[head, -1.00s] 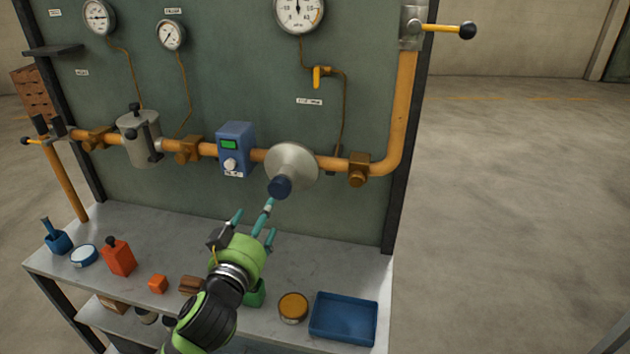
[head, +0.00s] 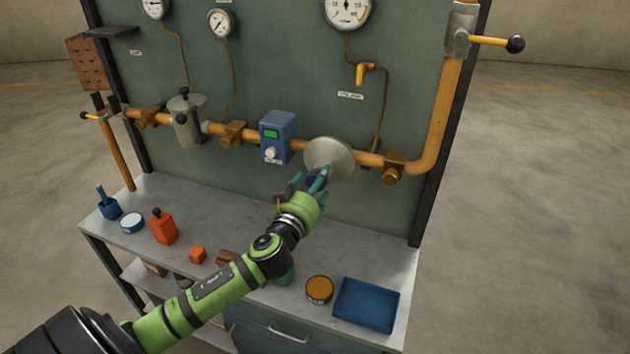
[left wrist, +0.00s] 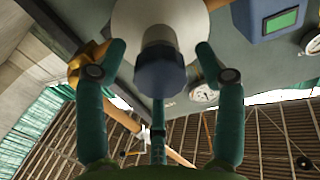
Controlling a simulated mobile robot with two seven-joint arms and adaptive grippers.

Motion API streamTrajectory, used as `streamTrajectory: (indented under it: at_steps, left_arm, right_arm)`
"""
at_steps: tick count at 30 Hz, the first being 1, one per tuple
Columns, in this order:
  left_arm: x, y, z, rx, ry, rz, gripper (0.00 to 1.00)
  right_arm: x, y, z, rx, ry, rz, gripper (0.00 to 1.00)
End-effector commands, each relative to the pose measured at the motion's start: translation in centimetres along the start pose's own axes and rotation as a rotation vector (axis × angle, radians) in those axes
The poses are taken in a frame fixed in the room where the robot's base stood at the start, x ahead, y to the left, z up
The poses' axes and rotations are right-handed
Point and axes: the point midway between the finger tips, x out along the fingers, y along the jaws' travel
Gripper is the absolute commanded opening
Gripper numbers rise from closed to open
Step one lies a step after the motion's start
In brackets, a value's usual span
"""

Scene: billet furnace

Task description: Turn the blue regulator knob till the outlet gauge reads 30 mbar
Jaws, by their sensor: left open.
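The blue regulator knob (left wrist: 160,78) sits on the front of the pale round regulator body (head: 331,156). In the head view the knob (head: 316,177) is mostly covered by my left gripper (head: 318,184). In the left wrist view my left gripper (left wrist: 160,62) is open, with its teal fingers around the knob on either side. Gaps show between these fingers and the knob. A third finger is below the knob; whether it touches cannot be told. The outlet gauge (head: 347,10) is cut by the top edge and its reading is too small to tell. My right gripper is not in view.
An orange pipe (head: 370,158) runs across the panel beside the regulator. A blue box with a green display (head: 277,137) is close on the left. The bench below holds a blue tray (head: 366,303), an orange-topped tin (head: 319,289) and a red bottle (head: 162,227).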

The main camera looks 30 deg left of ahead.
Motion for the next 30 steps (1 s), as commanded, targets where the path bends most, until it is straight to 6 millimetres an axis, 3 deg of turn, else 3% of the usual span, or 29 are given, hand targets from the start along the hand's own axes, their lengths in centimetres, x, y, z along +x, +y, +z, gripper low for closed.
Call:
streamTrajectory:
  at_steps: [5, 9, 30]
  left_arm:
    - [-0.01, 0.0, 0.04, 0.0, 0.0, 0.0, 0.7]
    - [-0.02, -0.01, 0.05, 0.0, -0.001, 0.0, 0.14]
    - [-0.02, -0.05, 0.11, 0.118, -0.002, -0.001, 0.13]
  right_arm:
    - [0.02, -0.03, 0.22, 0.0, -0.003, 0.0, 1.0]
    - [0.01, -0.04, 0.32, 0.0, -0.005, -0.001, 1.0]
    - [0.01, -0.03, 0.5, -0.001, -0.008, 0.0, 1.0]
